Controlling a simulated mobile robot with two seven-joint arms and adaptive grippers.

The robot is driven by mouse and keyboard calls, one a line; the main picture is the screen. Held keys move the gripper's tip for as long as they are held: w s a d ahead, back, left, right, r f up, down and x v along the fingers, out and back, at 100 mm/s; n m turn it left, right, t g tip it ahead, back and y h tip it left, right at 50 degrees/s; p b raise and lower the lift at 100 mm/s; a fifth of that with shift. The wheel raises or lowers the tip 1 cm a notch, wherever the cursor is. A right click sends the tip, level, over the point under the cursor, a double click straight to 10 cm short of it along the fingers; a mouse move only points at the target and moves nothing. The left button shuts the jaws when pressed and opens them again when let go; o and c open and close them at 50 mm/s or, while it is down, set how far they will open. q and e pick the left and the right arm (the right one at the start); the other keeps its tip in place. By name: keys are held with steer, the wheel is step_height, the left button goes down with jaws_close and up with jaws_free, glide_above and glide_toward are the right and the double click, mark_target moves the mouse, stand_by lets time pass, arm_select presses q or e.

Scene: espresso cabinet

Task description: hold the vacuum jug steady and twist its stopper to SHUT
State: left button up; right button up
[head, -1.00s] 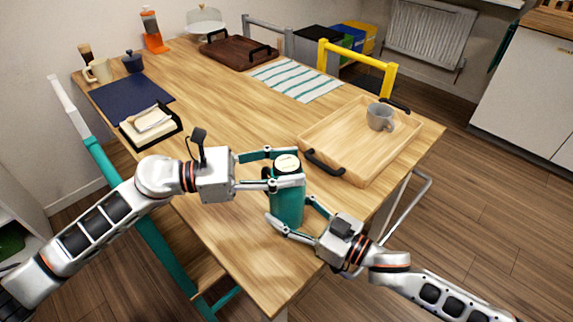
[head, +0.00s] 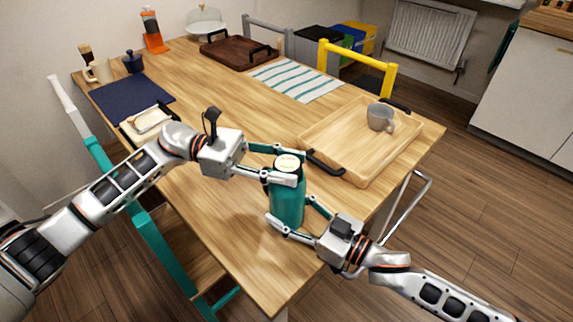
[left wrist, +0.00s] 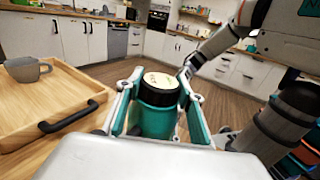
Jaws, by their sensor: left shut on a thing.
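The teal vacuum jug (head: 287,207) stands upright near the table's front edge. Its stopper (head: 287,163) has a pale round top, and the left wrist view shows this top (left wrist: 161,80) above a dark collar. My left gripper (head: 300,168) comes in from the left and is shut on the stopper, one finger on the far side and one on the near side. My right gripper (head: 289,212) holds the jug's lower body, with a finger on each side. The marks on the stopper are too small to read.
A wooden tray (head: 335,135) with black handles and a grey mug (head: 380,117) stands just right of the jug. A striped cloth (head: 297,80), dark tray (head: 233,52) and navy mat (head: 130,98) lie farther back. The table left of the jug is clear.

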mark_target(286, 163)
arm_select(q)
steer(key=m+g, duration=0.1)
steer(key=m+g+y, duration=0.1)
steer(key=g, duration=0.1)
steer(key=shift+d+f+y, duration=0.1)
steer(key=shift+d+y, duration=0.05)
steer(key=shift+y, duration=0.15)
steer(key=shift+s+f+m+g+y, duration=0.1)
steer(key=shift+f+m+g+y, duration=0.05)
steer(key=shift+m+g+y, duration=0.9)
steer(key=shift+s+f+m+g+y, duration=0.15)
steer(key=shift+m+g+y, duration=0.4)
steer(key=shift+m+g, duration=0.5)
steer(key=shift+w+r+g, duration=0.25)
steer(key=shift+g, duration=0.25)
steer(key=o, duration=1.1)
steer(key=shift+r, duration=0.1)
steer(key=r, duration=1)
steer(key=shift+a, duration=0.2)
